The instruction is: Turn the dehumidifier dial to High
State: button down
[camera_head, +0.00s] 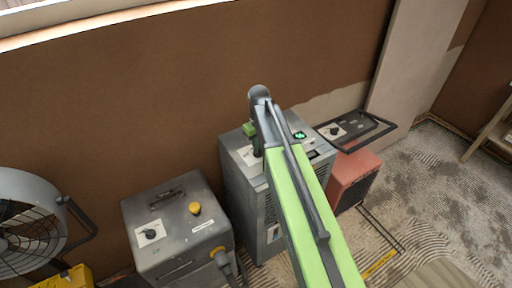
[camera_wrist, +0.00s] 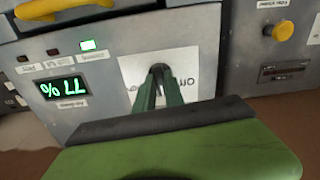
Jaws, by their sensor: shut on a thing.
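The dehumidifier (camera_head: 236,182) is a tall grey unit against the brown wall, with a white dial plate (camera_head: 244,154) on top. My gripper (camera_head: 257,150) reaches down onto that plate. In the wrist view, my green fingers (camera_wrist: 160,72) are shut on the dial at the white plate (camera_wrist: 130,68). The dial itself is hidden by the fingers, so its setting cannot be read. Part of the plate's lettering shows upside down. The display (camera_wrist: 62,88) is lit green and appears to read 77 % upside down. One lamp (camera_wrist: 89,45) glows green, and the others are dark.
A grey box (camera_head: 180,240) with a yellow knob (camera_head: 195,208) and its own dial stands at left. A fan (camera_head: 25,220) is at far left. A red heater (camera_head: 353,178) with a black-handled panel stands close at right. Open floor lies further right.

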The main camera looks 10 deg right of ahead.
jog(key=m, duration=0.6)
jog(key=shift+s, duration=0.15)
jog(key=m, duration=0.6)
jog(key=shift+a+m, duration=0.1)
jog(key=shift+m, duration=0.3)
jog(key=c, duration=1.4)
grip_release()
jog(key=shift+r, duration=0.15)
jog(key=shift+c, duration=0.2)
